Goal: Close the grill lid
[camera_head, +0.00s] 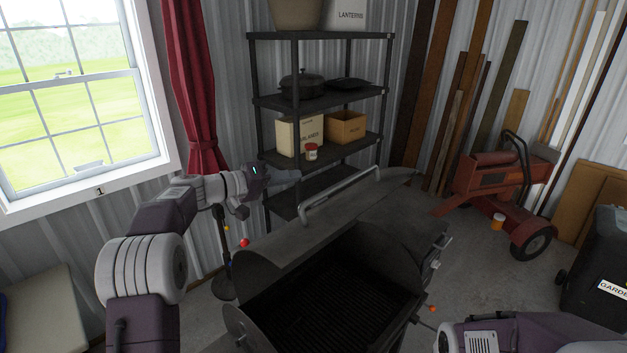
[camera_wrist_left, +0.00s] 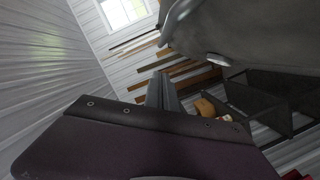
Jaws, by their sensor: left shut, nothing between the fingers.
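The grill (camera_head: 325,290) stands in front of me with its dark lid (camera_head: 335,222) open and tilted back, so the black grate (camera_head: 330,305) shows. The lid's long metal handle (camera_head: 341,197) runs along its top edge. My left gripper (camera_head: 290,177) is shut and empty, behind the lid and left of the handle's far end; I cannot tell whether it touches the lid. In the left wrist view the shut fingers (camera_wrist_left: 162,92) point away, and the lid (camera_wrist_left: 245,30) fills the upper right. My right arm shows at the lower right, its gripper out of view.
A black shelf rack (camera_head: 318,100) with boxes and pans stands close behind my left gripper. A window (camera_head: 75,100) and red curtain (camera_head: 195,90) are at the left. A red wheeled machine (camera_head: 495,185) and a dark bin (camera_head: 598,265) stand right.

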